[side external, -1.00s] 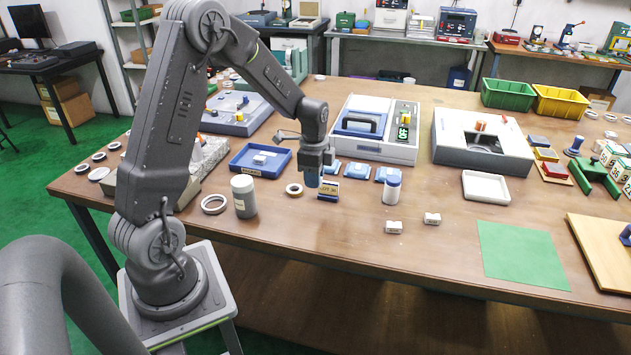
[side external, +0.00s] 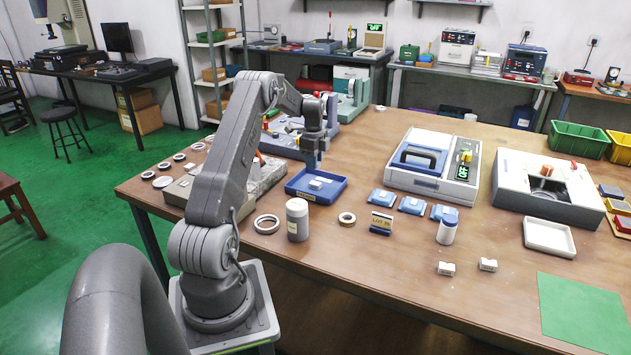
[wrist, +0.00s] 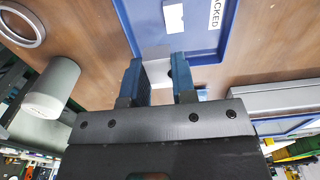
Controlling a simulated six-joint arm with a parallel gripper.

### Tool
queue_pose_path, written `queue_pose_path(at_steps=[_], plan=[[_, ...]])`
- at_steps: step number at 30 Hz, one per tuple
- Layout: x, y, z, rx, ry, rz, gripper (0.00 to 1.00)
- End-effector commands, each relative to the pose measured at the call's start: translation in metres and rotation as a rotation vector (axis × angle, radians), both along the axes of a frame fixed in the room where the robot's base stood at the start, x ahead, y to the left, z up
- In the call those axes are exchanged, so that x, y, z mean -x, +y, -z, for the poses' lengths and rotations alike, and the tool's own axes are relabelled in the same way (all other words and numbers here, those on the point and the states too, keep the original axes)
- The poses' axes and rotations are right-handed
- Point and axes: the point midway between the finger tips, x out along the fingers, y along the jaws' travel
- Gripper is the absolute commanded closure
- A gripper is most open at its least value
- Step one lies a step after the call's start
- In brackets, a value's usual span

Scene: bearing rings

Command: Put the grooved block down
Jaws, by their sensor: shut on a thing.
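My gripper (side external: 311,160) is above the blue tray (side external: 332,196), near its back edge in the picture. In the wrist view, the gripper's blue fingers (wrist: 158,78) are shut on a pale grey block, the grooved block (wrist: 156,54). Its groove cannot be made out, and the block is too small to tell in the side view. The blue tray also shows beyond the fingers in the wrist view (wrist: 200,45), with a label partly reading "ACKED". A small white block (side external: 317,183) lies in the tray; a white piece (wrist: 174,18) shows there in the wrist view.
A grey cylinder (side external: 297,220), a large ring (side external: 267,224) and a smaller ring (side external: 346,218) stand in front of the tray. A lot sign (side external: 381,222) and several blue pieces (side external: 411,205) are to the right. A grey fixture (side external: 265,180) is close on the left.

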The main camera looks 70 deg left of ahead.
Motion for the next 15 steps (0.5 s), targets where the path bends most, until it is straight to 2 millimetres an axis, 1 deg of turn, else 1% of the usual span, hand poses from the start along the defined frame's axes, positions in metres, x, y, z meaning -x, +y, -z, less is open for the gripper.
queue_pose_path(at_steps=[1,3,8,12,15], plan=[[0.0,-0.001,0.009,0.004,0.002,0.0,1.0],[0.0,-0.001,0.02,0.003,0.001,0.0,1.0],[0.0,-0.001,0.036,0.001,0.001,0.0,1.0],[0.0,-0.002,0.056,0.004,0.002,0.0,1.0],[0.0,-0.001,0.067,0.001,0.001,0.0,1.0]])
